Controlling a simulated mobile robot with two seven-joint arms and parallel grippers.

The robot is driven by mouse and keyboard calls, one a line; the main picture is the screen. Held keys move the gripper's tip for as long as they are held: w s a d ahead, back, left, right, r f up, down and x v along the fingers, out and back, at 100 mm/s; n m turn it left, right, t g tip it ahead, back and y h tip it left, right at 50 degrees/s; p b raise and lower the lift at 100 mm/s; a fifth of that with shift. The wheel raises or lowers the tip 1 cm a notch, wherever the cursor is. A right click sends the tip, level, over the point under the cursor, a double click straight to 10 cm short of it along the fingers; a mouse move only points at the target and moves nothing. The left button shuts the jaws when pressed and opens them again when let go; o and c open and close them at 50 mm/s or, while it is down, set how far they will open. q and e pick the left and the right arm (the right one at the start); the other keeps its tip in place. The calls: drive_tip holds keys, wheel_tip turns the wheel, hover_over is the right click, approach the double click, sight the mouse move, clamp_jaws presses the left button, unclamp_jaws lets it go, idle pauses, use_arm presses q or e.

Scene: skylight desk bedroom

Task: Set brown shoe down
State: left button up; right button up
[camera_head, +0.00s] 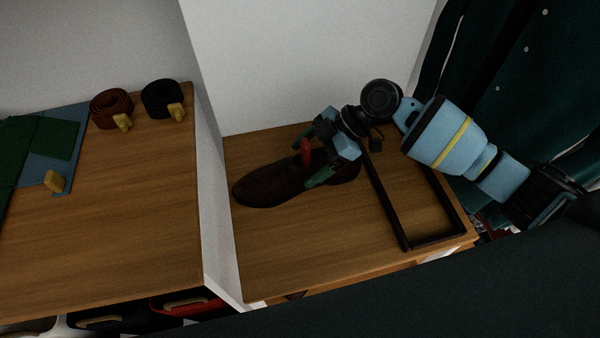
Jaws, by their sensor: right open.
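A dark brown shoe (267,186) rests on the wooden top (293,245) of the right-hand surface, its toe pointing left. My right gripper (312,164) is at the heel end of the shoe. Its fingers are open, with a green fingertip on the near side of the shoe and a red part above its opening. The gripper hides part of the shoe's heel and opening. My left gripper is not in view.
A black rectangular frame (404,243) lies right of the shoe. A white divider (215,215) separates this top from the left wooden top (139,208), which holds a brown belt (108,104), a black belt (158,97) and green cloth (52,137). Dark curtains (525,75) hang at right.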

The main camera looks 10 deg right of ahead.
sight(307, 149)
drive_tip(key=shift+a+f, duration=0.2)
drive_tip(key=shift+f, duration=0.05)
drive_tip(key=shift+c, duration=0.3)
drive_tip(key=c, duration=1.2)
drive_tip(key=shift+r, duration=0.1)
drive_tip(key=shift+r, duration=0.15)
drive_tip(key=shift+r, duration=1.6)
drive_tip(key=s+d, duration=0.1)
drive_tip(key=s, duration=0.4)
drive_tip(key=s+d+r, duration=0.1)
drive_tip(key=s, duration=0.4)
drive_tip(key=s+d, duration=0.2)
drive_tip(key=s, duration=0.3)
drive_tip(key=shift+s+r, duration=0.2)
drive_tip(key=shift+s, duration=0.1)
